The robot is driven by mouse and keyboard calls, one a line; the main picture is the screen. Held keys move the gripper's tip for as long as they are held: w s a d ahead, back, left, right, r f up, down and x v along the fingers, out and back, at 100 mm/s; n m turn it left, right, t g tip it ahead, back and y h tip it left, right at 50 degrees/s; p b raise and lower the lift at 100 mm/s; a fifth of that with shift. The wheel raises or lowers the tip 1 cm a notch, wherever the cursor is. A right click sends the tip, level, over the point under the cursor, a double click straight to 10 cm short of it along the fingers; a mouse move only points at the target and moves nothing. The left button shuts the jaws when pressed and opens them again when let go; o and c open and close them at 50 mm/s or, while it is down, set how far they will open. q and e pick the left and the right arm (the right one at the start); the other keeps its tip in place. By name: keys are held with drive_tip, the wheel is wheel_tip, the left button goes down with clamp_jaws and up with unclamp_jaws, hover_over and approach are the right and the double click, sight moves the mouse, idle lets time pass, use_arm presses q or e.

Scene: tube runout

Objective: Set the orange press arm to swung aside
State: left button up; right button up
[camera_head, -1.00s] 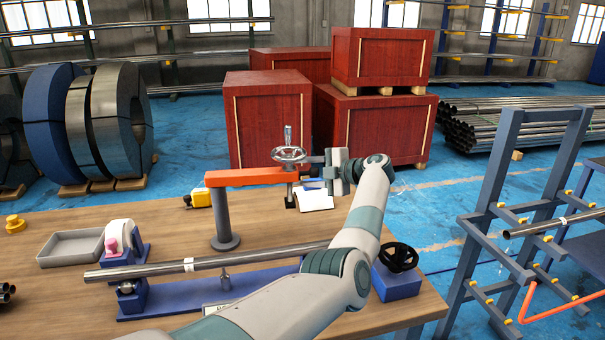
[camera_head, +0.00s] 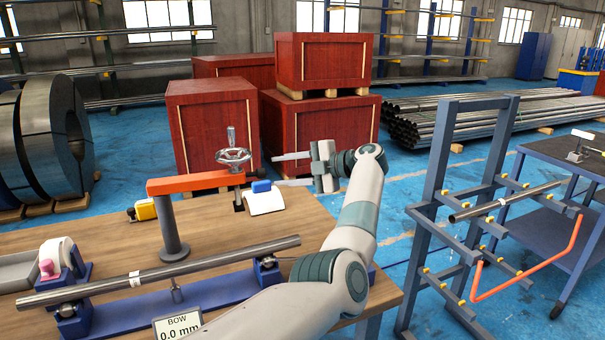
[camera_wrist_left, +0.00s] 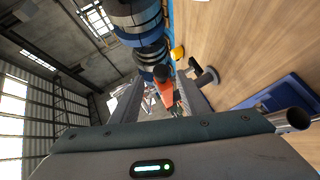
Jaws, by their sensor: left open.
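The orange press arm (camera_head: 195,182) sits level on top of a dark grey post (camera_head: 170,230) behind the steel tube (camera_head: 160,272). It reaches right from the post, roughly along the tube and not across it. A handwheel and spindle (camera_head: 233,158) stand at its right end. My left gripper (camera_head: 278,170) is open and empty, to the right of the handwheel and apart from it, fingers pointing left. In the left wrist view the press arm (camera_wrist_left: 174,96) shows beyond and between the two open fingers. My right gripper is in no view.
The tube rests on a blue stand (camera_head: 120,313) with a bow display (camera_head: 178,326) in front. A white curved piece with a blue top (camera_head: 264,200) and a yellow item (camera_head: 145,210) lie on the wooden table. A blue rack (camera_head: 440,200) stands at right.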

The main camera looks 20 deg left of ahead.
use_arm(q)
drive_tip(key=shift+b+v, duration=0.4)
drive_tip(key=shift+v, duration=2.35)
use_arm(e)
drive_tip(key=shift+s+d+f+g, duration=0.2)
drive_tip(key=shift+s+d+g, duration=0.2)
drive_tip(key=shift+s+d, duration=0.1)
